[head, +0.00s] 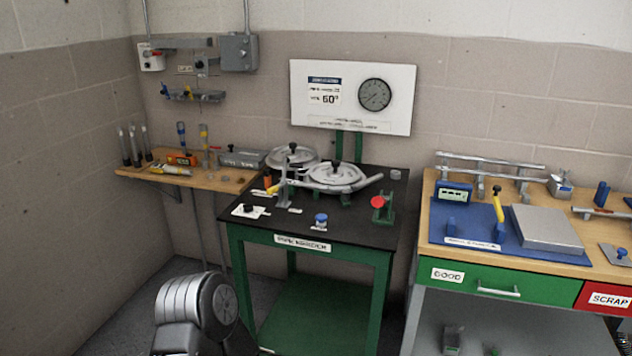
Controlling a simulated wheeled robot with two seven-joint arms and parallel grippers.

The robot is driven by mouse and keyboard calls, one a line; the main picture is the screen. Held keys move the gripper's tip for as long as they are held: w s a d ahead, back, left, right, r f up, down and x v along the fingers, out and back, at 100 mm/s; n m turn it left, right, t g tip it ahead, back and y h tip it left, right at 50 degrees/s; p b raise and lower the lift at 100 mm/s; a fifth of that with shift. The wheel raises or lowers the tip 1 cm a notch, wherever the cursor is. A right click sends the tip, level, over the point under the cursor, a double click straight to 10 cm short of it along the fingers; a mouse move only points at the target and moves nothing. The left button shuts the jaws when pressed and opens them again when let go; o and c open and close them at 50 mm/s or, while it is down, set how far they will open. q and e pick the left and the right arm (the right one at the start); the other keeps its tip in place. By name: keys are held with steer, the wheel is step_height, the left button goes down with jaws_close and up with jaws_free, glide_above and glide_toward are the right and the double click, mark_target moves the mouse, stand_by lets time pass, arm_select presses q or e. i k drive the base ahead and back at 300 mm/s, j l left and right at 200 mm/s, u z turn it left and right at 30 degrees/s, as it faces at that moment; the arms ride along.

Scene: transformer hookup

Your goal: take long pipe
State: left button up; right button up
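A long grey pipe (490,160) lies roughly level across supports at the back of the right workbench. A second grey bar runs parallel in front of it, and I cannot tell whether it is another pipe or part of the rack. A shorter grey piece (604,212) lies at the bench's right side, cut by the picture edge. Neither of my grippers shows in the head view. Only a grey rounded joint of my own arm shows at the bottom left, well away from the pipe.
The right workbench (432,212) carries a blue mat (462,236) with a grey plate (545,229). A green-legged black table (345,226) with clamps stands in the middle. A wooden shelf (222,184) with tools is at left. Floor shows between the tables.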

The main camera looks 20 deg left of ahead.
mark_target(312, 186)
steer(key=i+j+z, duration=0.45)
steer(key=j, duration=0.75)
steer(key=j+z, duration=0.5)
steer(key=j, duration=0.7)
steer(key=j+z, duration=0.45)
steer(key=j, duration=0.85)
steer(key=k+j+z, duration=0.2)
steer(key=j, duration=0.3)
steer(key=k+j+z, duration=0.15)
steer(key=k+j, duration=0.15)
steer(key=j, duration=0.2)
steer(key=k+j+z, duration=0.2)
steer(key=k+j, duration=0.15)
steer(key=j, duration=0.1)
